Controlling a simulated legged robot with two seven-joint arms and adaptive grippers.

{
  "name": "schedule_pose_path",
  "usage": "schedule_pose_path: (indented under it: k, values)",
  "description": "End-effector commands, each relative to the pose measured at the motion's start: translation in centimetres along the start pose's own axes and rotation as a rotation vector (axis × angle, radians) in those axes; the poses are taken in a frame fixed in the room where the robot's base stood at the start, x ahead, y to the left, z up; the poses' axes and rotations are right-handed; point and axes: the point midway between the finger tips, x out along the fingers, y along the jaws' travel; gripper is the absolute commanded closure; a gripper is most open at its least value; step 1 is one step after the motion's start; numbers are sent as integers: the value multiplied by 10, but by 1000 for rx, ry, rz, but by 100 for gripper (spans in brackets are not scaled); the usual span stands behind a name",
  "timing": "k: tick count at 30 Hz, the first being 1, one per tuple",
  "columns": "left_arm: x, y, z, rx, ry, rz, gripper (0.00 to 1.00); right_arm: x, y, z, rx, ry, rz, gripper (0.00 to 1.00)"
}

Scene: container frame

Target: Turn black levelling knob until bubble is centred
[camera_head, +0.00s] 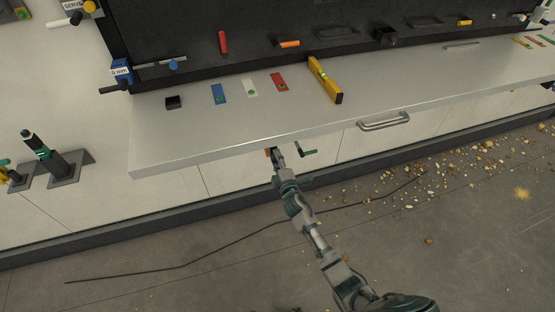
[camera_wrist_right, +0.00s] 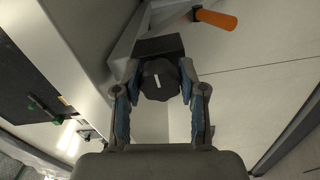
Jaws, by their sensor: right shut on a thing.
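The black levelling knob (camera_wrist_right: 158,84), lobed with a white mark on its face, sits between the two fingers of my right gripper (camera_wrist_right: 160,75) in the right wrist view. The gripper is shut on it. In the head view my right gripper (camera_head: 274,153) is just under the front edge of the worktop, and the knob is hidden there. A yellow spirit level (camera_head: 327,85) lies on the worktop with a greenish vial; its bubble is too small to make out. My left gripper is in neither view.
The grey worktop (camera_head: 215,128) has its front edge right above my gripper. A green-handled crank (camera_head: 306,153) is close on the right, and a drawer handle (camera_head: 384,121) is farther right. An orange handle (camera_wrist_right: 215,19) is near the knob in the wrist view. Debris (camera_head: 430,178) litters the floor.

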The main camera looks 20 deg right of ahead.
Motion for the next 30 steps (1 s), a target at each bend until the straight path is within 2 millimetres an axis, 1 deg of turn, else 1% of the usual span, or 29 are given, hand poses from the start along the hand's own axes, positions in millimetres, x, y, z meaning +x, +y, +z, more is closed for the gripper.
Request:
schedule_pose_path:
  k: [1,6,15,21,30]
  values:
    - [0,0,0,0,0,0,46,0,2,-3,-40,7,3,94]
    - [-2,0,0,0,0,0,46,0,1,-3,-184,6,2,94]
    - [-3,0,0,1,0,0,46,0,-1,-3,-366,6,0,94]
    - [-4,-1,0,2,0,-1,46,0,-2,-3,-427,5,-1,94]
    - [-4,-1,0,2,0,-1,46,-1,-4,-3,-451,6,-4,94]
